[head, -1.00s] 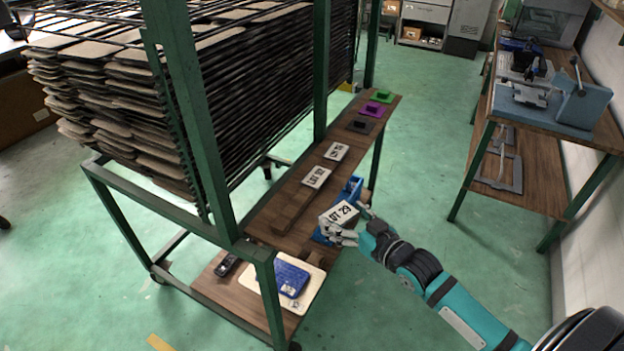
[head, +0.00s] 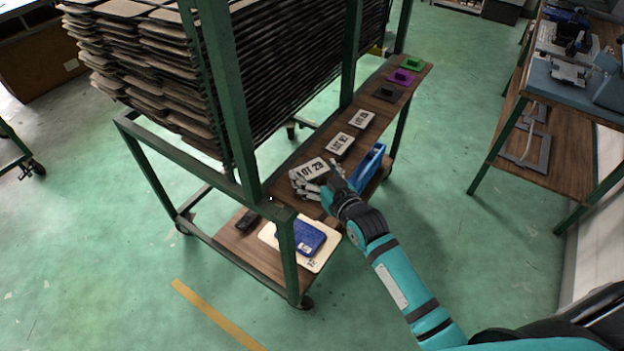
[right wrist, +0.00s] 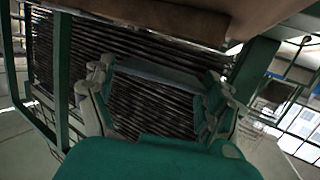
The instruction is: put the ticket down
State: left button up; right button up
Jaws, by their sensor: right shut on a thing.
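The white ticket reading LOT 29 (head: 313,167) is in my right gripper (head: 310,186), at the near part of the cart's narrow wooden shelf (head: 283,187). My right gripper is shut on the ticket's near edge. In the right wrist view the ticket shows as a thin grey plate (right wrist: 160,72) between the fingers of the gripper (right wrist: 158,95). I cannot tell whether the ticket touches the shelf. It lies in line with the LOT 92 ticket (head: 340,143) and another white ticket (head: 362,118) farther back. My left gripper is not in view.
Black (head: 388,92), purple (head: 401,77) and green (head: 411,63) pieces sit at the far end. Green cart posts (head: 228,100) rise close on the left. A blue item (head: 300,237) lies on the lower shelf.

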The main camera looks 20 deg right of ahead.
jog(key=f, duration=0.1)
jog(key=a+f, duration=0.1)
jog(key=f, duration=0.1)
jog(key=shift+w, duration=0.1)
jog(key=shift+d+f, duration=0.1)
jog(key=shift+f, duration=0.25)
jog(key=o, duration=0.7)
jog(key=shift+f, duration=0.1)
jog(key=shift+o, duration=0.2)
jog(key=v, duration=1.2)
